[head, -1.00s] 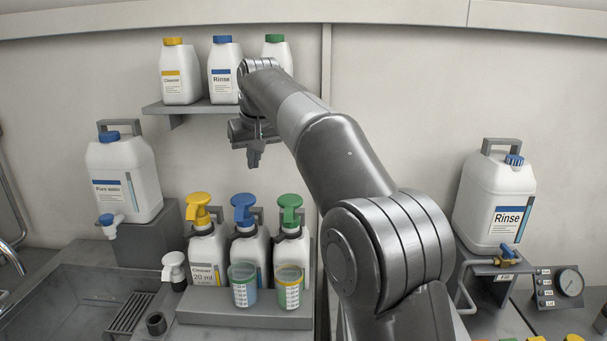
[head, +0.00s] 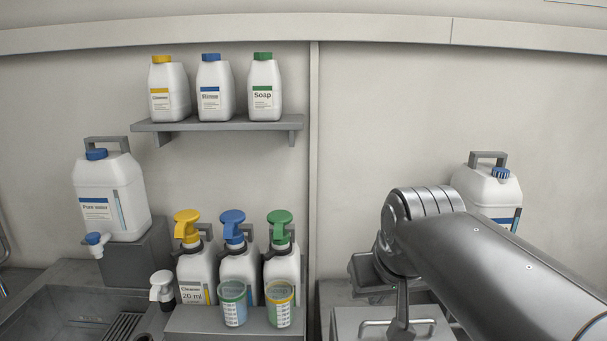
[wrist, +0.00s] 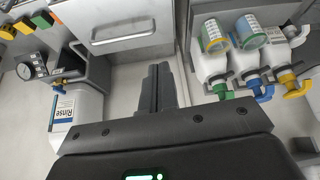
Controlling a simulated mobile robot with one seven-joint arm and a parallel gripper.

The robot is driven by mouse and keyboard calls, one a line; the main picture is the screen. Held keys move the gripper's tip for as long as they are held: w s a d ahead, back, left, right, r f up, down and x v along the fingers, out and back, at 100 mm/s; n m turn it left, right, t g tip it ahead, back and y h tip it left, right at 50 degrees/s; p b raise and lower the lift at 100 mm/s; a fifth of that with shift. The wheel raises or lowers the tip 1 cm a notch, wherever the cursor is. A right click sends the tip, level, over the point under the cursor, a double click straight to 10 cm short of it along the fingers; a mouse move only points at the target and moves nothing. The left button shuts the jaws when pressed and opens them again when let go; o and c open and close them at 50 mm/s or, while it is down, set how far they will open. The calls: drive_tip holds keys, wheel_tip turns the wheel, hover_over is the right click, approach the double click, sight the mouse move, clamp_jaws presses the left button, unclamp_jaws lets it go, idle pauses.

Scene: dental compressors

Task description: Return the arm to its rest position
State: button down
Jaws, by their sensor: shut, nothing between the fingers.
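My gripper (wrist: 158,85) shows in the wrist view with its two fingers together and nothing between them. In the head view my arm comes in from the lower right, and my gripper (head: 402,320) hangs at its end, pointing down in front of a grey drawer unit (head: 350,322). It is apart from the bottles. Its fingertips are near the bottom edge of the head view.
Three pump bottles (head: 238,272) stand left of my gripper, with two measuring cups (head: 279,308) before them. A shelf (head: 215,124) holds three bottles. A Pure water canister (head: 112,195) stands left, above a sink (head: 75,315). My arm partly hides the Rinse canister (head: 485,190).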

drive_tip(key=s+d+f+m, duration=0.1)
drive_tip(key=s+d+f, duration=0.2)
drive_tip(key=s+f, duration=0.5)
drive_tip(key=shift+s+d+f, duration=0.15)
drive_tip(key=shift+s+f, duration=0.2)
drive_tip(key=shift+s, duration=0.05)
idle(1.7)
